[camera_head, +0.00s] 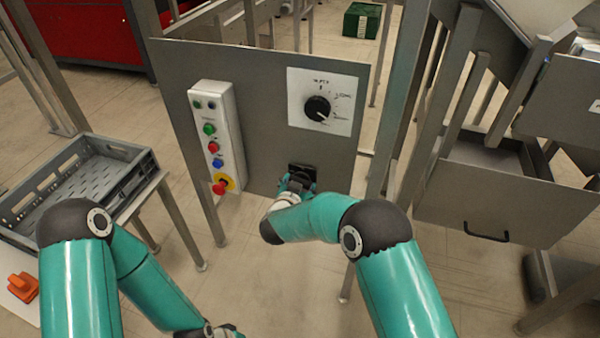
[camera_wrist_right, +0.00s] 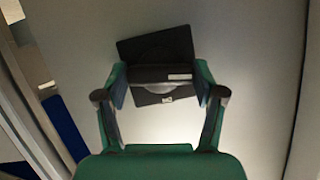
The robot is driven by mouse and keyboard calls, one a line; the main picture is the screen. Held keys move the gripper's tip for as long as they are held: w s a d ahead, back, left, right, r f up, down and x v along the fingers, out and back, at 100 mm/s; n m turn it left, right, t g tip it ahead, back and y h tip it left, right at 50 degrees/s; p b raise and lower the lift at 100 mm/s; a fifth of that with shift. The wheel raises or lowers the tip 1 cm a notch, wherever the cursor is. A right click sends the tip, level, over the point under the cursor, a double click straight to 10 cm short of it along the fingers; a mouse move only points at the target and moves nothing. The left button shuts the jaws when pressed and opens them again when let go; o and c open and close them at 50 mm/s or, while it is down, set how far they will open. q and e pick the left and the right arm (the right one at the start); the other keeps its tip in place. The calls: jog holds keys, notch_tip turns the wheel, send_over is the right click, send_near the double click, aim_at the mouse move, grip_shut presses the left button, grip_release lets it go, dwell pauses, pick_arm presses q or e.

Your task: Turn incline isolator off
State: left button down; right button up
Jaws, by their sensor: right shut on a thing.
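The isolator is a black switch on the grey panel (camera_head: 262,95), below the large dial; its dark plate (camera_head: 303,168) shows just above my right gripper. In the right wrist view its square black plate (camera_wrist_right: 160,45) looks slightly tilted, and a bar-like black handle (camera_wrist_right: 158,74) lies across it, about level in that picture. My right gripper (camera_head: 297,184) is shut on this handle, one finger at each end. A small pale label sits on the handle; its text is too small to read. My left gripper (camera_head: 222,331) is low at the bottom edge, mostly cut off.
A white button box (camera_head: 222,130) with several coloured buttons and a red emergency stop (camera_head: 221,187) is left of the isolator. A black dial (camera_head: 317,107) sits above it. A grey crate (camera_head: 75,185) stands at left, metal chutes (camera_head: 490,195) at right.

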jog(key=shift+s+f+n+h+p, duration=0.1)
jog(key=shift+f+n+h+p, duration=0.2)
jog(key=shift+n+h+p, duration=0.5)
jog(key=o, duration=1.1)
jog(key=shift+o, duration=0.2)
jog(key=shift+r, duration=0.15)
